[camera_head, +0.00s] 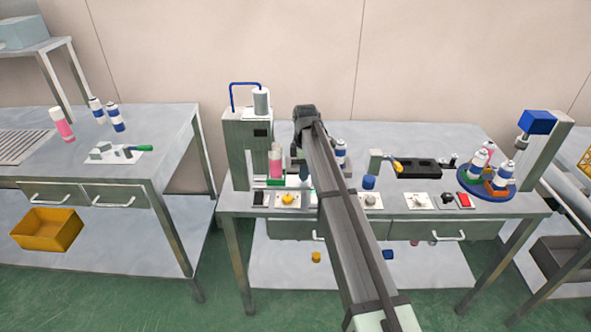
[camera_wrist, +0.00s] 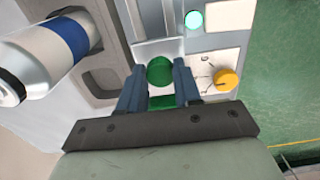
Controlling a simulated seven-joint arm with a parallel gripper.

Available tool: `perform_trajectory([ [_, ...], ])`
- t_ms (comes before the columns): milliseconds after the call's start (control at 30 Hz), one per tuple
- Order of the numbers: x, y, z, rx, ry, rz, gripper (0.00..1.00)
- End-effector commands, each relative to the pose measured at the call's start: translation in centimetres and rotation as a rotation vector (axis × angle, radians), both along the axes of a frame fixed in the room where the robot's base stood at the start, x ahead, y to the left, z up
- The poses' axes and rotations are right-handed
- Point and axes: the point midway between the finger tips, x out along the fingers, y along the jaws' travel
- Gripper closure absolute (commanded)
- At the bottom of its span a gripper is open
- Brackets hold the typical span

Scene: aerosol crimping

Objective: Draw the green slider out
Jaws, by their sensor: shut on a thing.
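The green slider (camera_wrist: 160,71) shows in the wrist view as a round green knob, with a green flat part nearer my gripper. My gripper (camera_wrist: 157,80) has one blue-grey finger on each side of the knob and is shut on it. The gripper body hides part of the slider. In the head view, my gripper (camera_head: 304,173) is low at the crimping machine (camera_head: 249,150), just right of a pink can (camera_head: 276,160). A green strip shows below that can; I cannot tell whether it is the same slider.
A white can with a blue band (camera_wrist: 45,58) stands close on the left in the wrist view. A yellow knob (camera_wrist: 228,78) on a white plate and a lit green lamp (camera_wrist: 194,20) lie to the right. A blue turntable (camera_head: 486,187) holds several cans at the bench's right end.

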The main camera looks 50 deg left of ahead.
Motion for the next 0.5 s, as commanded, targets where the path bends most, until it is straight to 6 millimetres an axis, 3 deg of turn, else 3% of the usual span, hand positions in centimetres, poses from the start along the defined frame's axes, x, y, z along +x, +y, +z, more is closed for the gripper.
perform_trajectory([
  [500, 5.8, -5.8, 0.0, 0.000, 0.000, -0.004, 1.00],
])
